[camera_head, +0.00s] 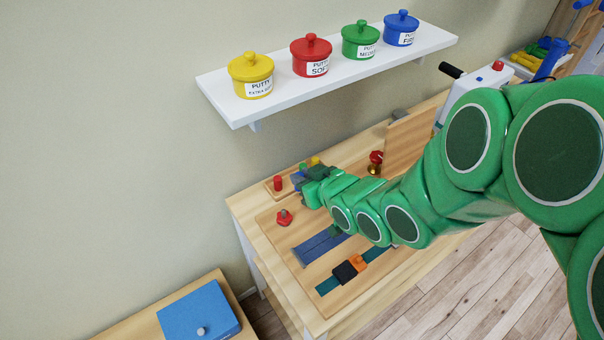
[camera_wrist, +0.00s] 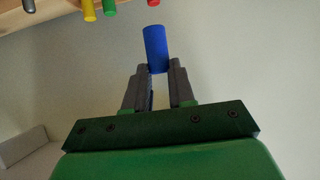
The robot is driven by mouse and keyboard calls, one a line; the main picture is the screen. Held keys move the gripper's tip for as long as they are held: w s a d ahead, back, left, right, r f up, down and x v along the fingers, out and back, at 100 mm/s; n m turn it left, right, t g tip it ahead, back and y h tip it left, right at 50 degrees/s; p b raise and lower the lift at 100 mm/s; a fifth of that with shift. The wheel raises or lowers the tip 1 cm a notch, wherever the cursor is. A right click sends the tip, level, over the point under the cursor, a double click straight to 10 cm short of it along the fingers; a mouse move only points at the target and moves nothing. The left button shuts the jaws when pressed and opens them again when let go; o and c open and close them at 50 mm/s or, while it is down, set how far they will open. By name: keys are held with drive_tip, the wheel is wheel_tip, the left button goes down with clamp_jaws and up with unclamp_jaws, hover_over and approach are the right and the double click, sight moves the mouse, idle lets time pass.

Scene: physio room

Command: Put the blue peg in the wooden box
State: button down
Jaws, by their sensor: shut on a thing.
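The blue peg (camera_wrist: 155,48) is held between the fingertips of my gripper (camera_wrist: 158,76) in the wrist view, sticking out beyond them. In the head view my gripper (camera_head: 302,181) is over the far left part of the wooden table, beside the other pegs, and the blue peg is mostly hidden there. An upright wooden piece (camera_head: 408,138) stands on the table behind my arm. It may be a side of the wooden box, but my arm hides its lower part and I cannot tell.
Red (camera_head: 278,183), green (camera_head: 303,167) and yellow (camera_head: 315,161) pegs stand near my gripper. A red knob (camera_head: 284,217), straps (camera_head: 320,246) and a brass-and-red valve (camera_head: 375,162) sit on the table. A white shelf (camera_head: 340,72) with putty pots hangs above.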

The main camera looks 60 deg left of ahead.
drive_tip(key=shift+s+d+r, duration=0.25)
drive_tip(key=shift+s+d, duration=0.05)
drive_tip(key=shift+d, duration=0.2)
